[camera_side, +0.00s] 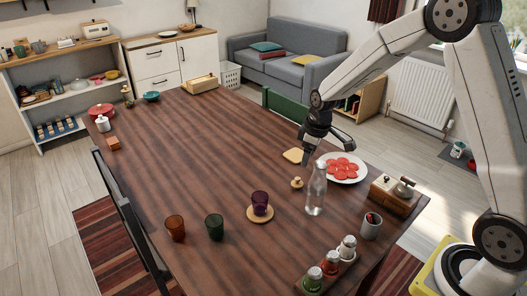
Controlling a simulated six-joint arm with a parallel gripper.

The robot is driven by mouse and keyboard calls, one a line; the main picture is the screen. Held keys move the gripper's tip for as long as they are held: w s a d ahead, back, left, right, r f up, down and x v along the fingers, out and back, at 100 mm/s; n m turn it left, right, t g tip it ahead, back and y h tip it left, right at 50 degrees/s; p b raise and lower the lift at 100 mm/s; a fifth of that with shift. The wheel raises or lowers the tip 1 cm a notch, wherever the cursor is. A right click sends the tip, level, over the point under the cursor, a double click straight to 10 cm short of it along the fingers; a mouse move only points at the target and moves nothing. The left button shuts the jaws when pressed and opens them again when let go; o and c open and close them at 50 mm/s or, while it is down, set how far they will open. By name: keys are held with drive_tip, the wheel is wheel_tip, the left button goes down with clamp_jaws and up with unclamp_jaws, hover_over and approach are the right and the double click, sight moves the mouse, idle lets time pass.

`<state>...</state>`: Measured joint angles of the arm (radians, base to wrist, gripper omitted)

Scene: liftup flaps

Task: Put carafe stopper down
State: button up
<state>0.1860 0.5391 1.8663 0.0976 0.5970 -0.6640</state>
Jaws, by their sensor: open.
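The clear glass carafe (316,190) stands upright on the table, right of centre. A small light-brown knob-shaped piece, which looks like the carafe stopper (297,183), is on the table just left of the carafe and apart from it. My gripper (310,160) is open above the table, behind the stopper and left of the plate, pointing down. Nothing shows between its fingers, though they are small and dark here. The exact gap between gripper and stopper cannot be told.
A white plate of red slices (342,168) is right of my gripper. A purple glass on a coaster (260,204), an amber glass (175,228) and a green glass (215,227) stand in front. Bottles (330,264), a cup (371,226) and a wooden box (393,195) crowd the near right. The table's middle is free.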

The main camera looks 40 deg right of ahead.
drive_tip(key=s+a+r+m, duration=0.1)
drive_tip(key=s+a+m, duration=0.1)
drive_tip(key=s, duration=0.7)
drive_tip(key=s+a+r+m, duration=0.1)
drive_tip(key=s+a+m, duration=0.1)
drive_tip(key=s+a, duration=0.3)
drive_tip(key=s, duration=0.3)
drive_tip(key=shift+s+a+r+m+t, duration=0.3)
drive_tip(key=shift+s+t, duration=0.05)
drive_tip(key=shift+t, duration=0.05)
